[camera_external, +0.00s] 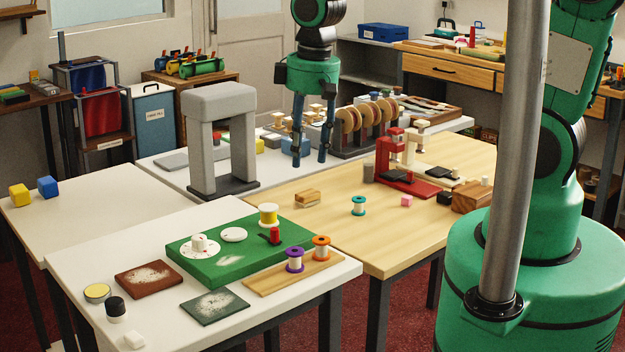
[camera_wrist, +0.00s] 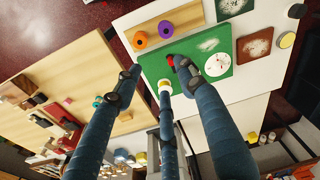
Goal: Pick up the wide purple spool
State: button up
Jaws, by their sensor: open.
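The purple spool (camera_external: 294,260), with purple flanges and a pale middle, stands upright on a wooden strip (camera_external: 262,285) on the white front table. In the wrist view the purple spool (camera_wrist: 165,29) shows from above, near the top. My gripper (camera_external: 310,162) is open and empty, fingers pointing down, high above and behind the spool, over the tables. In the wrist view my gripper's fingers (camera_wrist: 157,68) are spread wide, with the spool beyond their tips.
An orange spool (camera_external: 321,248) stands right beside the purple one. The green board (camera_external: 205,268) next to them bears a yellow spool (camera_external: 268,214) and a red item (camera_external: 274,236). A grey arch (camera_external: 222,95) rises left of my gripper. A teal spool (camera_external: 358,206) stands on the wooden table.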

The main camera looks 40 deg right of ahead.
jog(key=n+g+p, duration=0.1)
send_over(295, 250)
notch_tip(295, 250, down, 8)
jog(key=shift+a+f, duration=0.2)
jog(key=shift+s+f, duration=0.1)
jog(key=shift+f, duration=0.05)
jog(key=shift+f+b, duration=0.4)
jog(key=shift+f, duration=3.75)
jog(key=shift+f, duration=0.1)
jog(key=shift+d+f+b, duration=0.15)
jog(key=shift+f+b, duration=0.15)
jog(key=shift+f, duration=2.2)
jog(key=c, duration=0.7)
